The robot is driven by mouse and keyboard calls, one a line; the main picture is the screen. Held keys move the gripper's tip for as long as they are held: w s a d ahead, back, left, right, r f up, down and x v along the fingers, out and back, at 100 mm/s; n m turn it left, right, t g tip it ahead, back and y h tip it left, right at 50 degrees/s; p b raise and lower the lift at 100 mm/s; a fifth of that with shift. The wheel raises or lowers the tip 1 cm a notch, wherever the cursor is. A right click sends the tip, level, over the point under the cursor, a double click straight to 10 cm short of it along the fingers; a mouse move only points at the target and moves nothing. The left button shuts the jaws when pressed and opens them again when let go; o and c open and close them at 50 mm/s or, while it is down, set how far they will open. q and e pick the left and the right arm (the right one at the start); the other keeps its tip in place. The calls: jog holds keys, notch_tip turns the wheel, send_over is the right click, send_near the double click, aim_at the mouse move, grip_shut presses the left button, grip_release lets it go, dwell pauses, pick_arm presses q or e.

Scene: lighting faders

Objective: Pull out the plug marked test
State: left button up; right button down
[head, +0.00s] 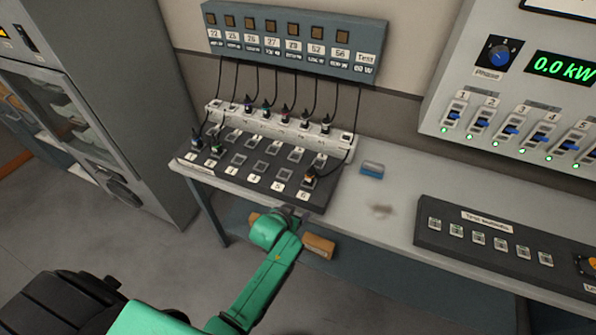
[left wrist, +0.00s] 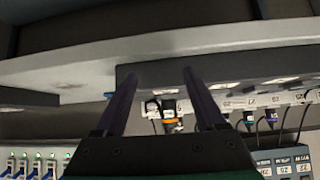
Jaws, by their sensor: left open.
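A dark plug with an orange band (head: 310,177) stands in the front right socket of the black socket board (head: 236,186), near the number 6. Its cable runs up to the right end of the wall panel (head: 298,45), under the label Test (head: 366,58). The plug also shows in the left wrist view (left wrist: 169,122), framed between my fingers but beyond them. My left gripper (left wrist: 158,78) is open and empty. In the head view my left gripper (head: 289,212) is at the board's front edge, partly hidden by its own arm. My right gripper is out of view.
Several other plugs stand in the white strip (head: 345,142) behind, with hanging cables. A green-banded plug (head: 216,149) is at the board's left. A blue block (head: 372,169) lies on the table (head: 385,205). A black switch box (head: 490,243) is at the right.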

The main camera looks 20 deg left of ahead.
pick_arm(q)
jog(key=t, duration=0.1)
send_near(308, 177)
jog(key=f, duration=0.2)
jog(key=r, duration=0.1)
jog(key=shift+n+t, duration=0.3)
jog(key=b+x, duration=0.5)
jog(key=shift+f, duration=0.35)
jog(key=b+x, duration=0.2)
jog(key=x, duration=0.1)
jog(key=shift+w+d+r+b, duration=0.1)
jog(key=shift+w+b, duration=0.25)
jog(key=shift+w, duration=0.4)
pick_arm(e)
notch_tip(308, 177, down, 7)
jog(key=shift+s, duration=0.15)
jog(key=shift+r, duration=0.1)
pick_arm(q)
grip_shut()
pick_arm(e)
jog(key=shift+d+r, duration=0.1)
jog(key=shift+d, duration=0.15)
